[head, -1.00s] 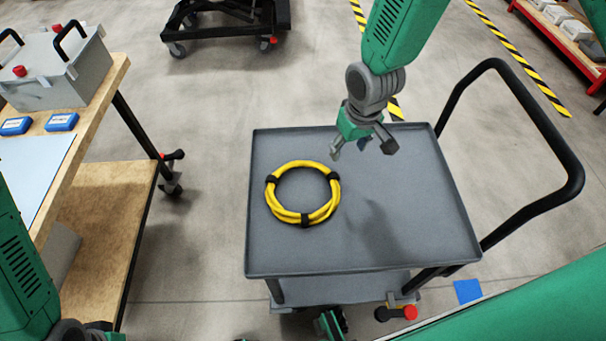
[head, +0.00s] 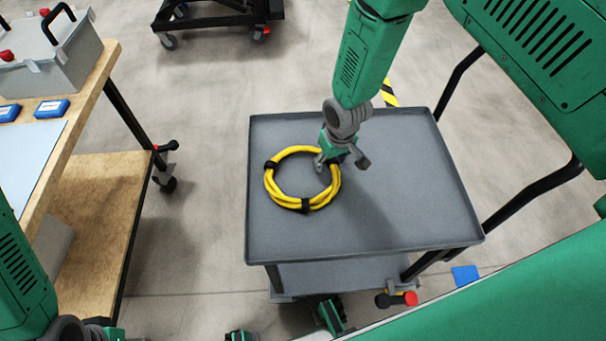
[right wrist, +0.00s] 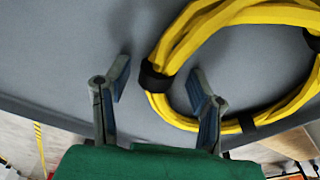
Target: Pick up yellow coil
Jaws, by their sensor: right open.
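The yellow coil (head: 277,193) is a ring of cable bound with black bands, lying flat on the grey cart top (head: 400,225), left of its middle. My right gripper (head: 340,163) is open and empty over the coil's right side in the head view. In the right wrist view the coil (right wrist: 185,42) shows at the upper right. There a banded stretch of it appears between the open fingers of my right gripper (right wrist: 158,78), one finger over the ring's opening and one outside. I cannot tell whether they touch it.
The cart has a raised rim and a black push handle (head: 530,208) on the right. A wooden workbench (head: 95,85) stands left, with a grey box (head: 45,65) and blue cases (head: 52,108). The cart top's right and front parts are clear.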

